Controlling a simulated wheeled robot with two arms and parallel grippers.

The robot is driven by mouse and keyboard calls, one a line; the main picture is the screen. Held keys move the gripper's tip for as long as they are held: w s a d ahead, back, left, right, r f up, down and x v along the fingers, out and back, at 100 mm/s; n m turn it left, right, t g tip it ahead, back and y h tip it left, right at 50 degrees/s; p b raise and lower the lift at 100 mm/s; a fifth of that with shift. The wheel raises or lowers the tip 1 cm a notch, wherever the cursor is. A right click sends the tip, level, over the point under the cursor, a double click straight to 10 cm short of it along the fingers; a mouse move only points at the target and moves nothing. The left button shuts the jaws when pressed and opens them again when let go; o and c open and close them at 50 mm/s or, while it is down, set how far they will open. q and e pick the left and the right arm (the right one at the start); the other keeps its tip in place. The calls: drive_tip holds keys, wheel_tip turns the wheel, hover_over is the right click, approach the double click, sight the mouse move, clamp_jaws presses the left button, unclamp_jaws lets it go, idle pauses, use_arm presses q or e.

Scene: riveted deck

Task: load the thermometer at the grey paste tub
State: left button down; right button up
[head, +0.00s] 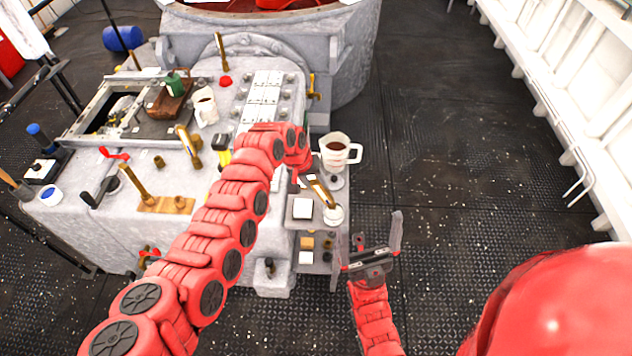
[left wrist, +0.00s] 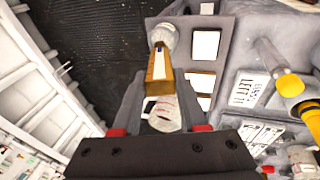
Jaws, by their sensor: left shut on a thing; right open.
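The thermometer (head: 319,191) is a brass-coloured piece with a pale face. The tub also shows in the left wrist view (left wrist: 163,32). I cannot tell whether they touch. My right gripper (head: 370,238) is open and empty, low and right of the tub.
A measuring jug of brown liquid (head: 336,149) stands just behind the tub. A white square pad (head: 302,208) lies left of the tub. The dark deck (head: 450,170) to the right is clear.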

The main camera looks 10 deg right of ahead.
use_arm(q)
drive_tip(key=shift+f+b, duration=0.45)
drive_tip(key=shift+f, duration=0.15)
idle(0.7)
idle(1.2)
drive_tip(key=shift+r+p, duration=0.45)
drive_tip(key=shift+r, duration=0.85)
drive_tip(key=shift+r+p, duration=0.45)
drive_tip(key=shift+r, duration=1.75)
